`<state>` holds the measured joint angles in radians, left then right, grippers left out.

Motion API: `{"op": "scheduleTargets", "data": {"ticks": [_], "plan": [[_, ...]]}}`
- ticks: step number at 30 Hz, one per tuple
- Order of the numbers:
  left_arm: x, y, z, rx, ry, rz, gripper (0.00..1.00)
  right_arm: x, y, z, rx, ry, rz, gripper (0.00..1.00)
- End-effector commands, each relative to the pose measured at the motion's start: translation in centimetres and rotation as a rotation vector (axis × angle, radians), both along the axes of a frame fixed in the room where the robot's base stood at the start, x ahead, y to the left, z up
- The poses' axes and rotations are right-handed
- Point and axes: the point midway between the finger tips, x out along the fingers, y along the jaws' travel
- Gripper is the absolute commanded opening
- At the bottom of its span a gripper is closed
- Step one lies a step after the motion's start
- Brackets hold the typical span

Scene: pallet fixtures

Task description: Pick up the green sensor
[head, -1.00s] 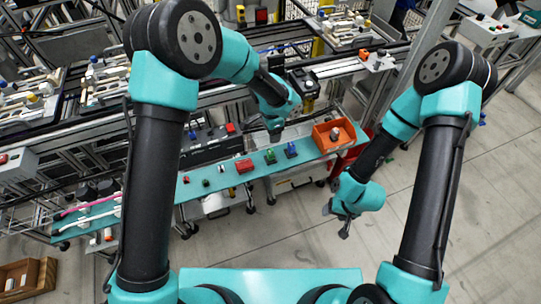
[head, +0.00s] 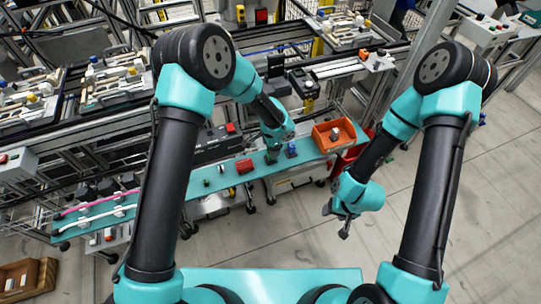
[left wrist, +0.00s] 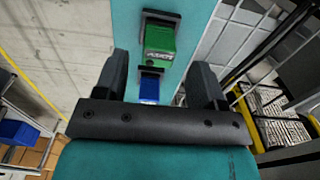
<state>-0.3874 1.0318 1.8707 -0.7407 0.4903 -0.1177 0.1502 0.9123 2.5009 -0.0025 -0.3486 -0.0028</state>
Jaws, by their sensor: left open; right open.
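The green sensor (left wrist: 160,38) is a small green block with a dark part at its end, on the teal shelf (head: 215,183). In the left wrist view it shows ahead of my open left gripper (left wrist: 161,65), apart from the fingers. In the head view my left gripper (head: 272,152) is over the shelf at the green sensor and mostly covers it. A blue block (left wrist: 149,88) lies between the fingers in the left wrist view; it also shows in the head view (head: 291,150). My right gripper (head: 340,222) is open and empty, away from the shelf.
A red block (head: 244,165) and smaller dark pieces sit left of the green sensor. An orange bin (head: 322,142) with a grey item stands at the shelf's right end. Machine frames rise behind the shelf. The floor (head: 285,235) in front is clear.

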Motion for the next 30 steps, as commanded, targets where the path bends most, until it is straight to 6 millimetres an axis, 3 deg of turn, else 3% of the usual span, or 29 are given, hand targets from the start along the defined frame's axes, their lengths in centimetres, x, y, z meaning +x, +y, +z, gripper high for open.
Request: {"op": "scheduleTargets", "data": {"ticks": [12, 28, 30], "plan": [[-0.4, 0.3, -4.8, 0.001, 0.003, -0.001, 0.64, 0.0, 0.0, 0.0, 0.000, 0.000, 0.000, 0.59], [-0.3, 0.3, -5.0, 0.000, 0.001, 0.000, 0.64, 0.0, 0.0, 0.0, 0.000, 0.000, 0.000, 0.59], [-0.3, 0.3, -5.0, 0.000, 0.001, 0.000, 0.57, 0.0, 0.0, 0.0, 0.000, 0.000, 0.000, 0.59]]}}
